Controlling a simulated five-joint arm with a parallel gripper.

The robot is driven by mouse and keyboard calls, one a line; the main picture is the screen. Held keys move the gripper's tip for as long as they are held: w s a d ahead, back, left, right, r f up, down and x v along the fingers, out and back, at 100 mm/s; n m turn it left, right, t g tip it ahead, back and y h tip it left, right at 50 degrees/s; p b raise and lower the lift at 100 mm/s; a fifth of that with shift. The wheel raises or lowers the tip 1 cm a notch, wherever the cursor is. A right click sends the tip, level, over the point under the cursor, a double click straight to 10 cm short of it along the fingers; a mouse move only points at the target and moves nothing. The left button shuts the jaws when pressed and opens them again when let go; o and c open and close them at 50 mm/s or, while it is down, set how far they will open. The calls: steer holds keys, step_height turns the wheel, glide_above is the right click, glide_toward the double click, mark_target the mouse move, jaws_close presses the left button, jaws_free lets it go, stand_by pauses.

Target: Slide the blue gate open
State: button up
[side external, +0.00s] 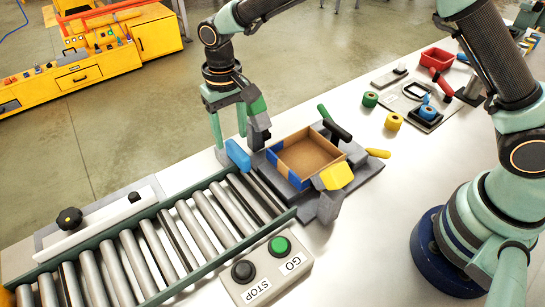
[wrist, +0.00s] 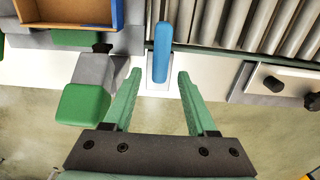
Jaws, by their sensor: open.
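The blue gate handle (side external: 238,155) stands at the end of the roller conveyor, between the rollers and the fixture with the cardboard box. In the wrist view the blue gate (wrist: 162,48) is an upright blue bar on a light base. My gripper (side external: 231,142) is open and points down at the handle. In the wrist view my gripper (wrist: 160,74) has one finger on each side of the handle's near end, with gaps on both sides. I cannot tell how far the fingertips are above or around it.
The roller conveyor (side external: 130,248) lies left of the gate. The open cardboard box (side external: 343,153) sits right of it in a grey fixture. A green-tipped clamp (wrist: 85,105) stands close to my left finger. The GO/STOP panel (side external: 264,272) is in front.

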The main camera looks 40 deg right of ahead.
mark_target(232, 143)
steer(key=shift+f, duration=1.7)
jaws_close()
steer(key=shift+r, duration=0.1)
